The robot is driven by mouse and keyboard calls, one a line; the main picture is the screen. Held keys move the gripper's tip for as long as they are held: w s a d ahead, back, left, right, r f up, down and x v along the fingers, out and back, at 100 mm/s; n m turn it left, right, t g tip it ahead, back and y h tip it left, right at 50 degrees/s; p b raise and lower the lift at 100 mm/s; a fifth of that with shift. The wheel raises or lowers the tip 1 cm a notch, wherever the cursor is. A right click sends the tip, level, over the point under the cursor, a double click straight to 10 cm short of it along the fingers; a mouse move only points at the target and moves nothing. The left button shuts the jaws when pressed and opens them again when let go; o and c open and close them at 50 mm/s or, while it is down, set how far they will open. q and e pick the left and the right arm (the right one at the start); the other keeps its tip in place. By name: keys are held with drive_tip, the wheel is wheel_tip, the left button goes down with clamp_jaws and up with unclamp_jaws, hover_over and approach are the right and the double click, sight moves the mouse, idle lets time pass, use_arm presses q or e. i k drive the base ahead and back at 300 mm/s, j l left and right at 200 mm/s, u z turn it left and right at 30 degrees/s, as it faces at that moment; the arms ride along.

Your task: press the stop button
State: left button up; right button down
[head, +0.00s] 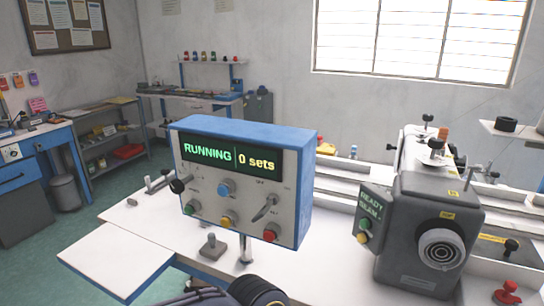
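A blue-cased control box (309,190) stands on a post above the white table, with a grey front panel. Its display (229,157) reads "RUNNING" and "0 sets". A red button (270,236) sits at the lower right of the panel; I cannot read its label. A green button (192,207), a yellow button (228,219) and a blue knob (226,188) are on the same panel, with a lever switch (265,208) above the red button. No gripper fingers show; only dark rounded parts show at the bottom edge, and I cannot tell what they are.
A red knob (508,293) is at the lower right. The white table (125,262) is bare at the front left. Shelves and a blue bench are farther back.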

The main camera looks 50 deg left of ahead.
sight(269, 236)
drive_tip(key=k+j, duration=0.2)
drive_tip(key=j, duration=0.25)
drive_tip(key=k+j+u, duration=0.15)
drive_tip(key=j, duration=0.25)
drive_tip(key=k+j, duration=0.15)
drive_tip(key=j, duration=0.3)
drive_tip(key=k+j+u, duration=0.15)
drive_tip(key=j, duration=0.3)
drive_tip(key=k+j, duration=0.15)
drive_tip(key=j, duration=0.3)
drive_tip(key=k+j+u, duration=0.15)
drive_tip(key=j, duration=0.35)
drive_tip(key=k+j, duration=0.1)
drive_tip(key=j, duration=0.35)
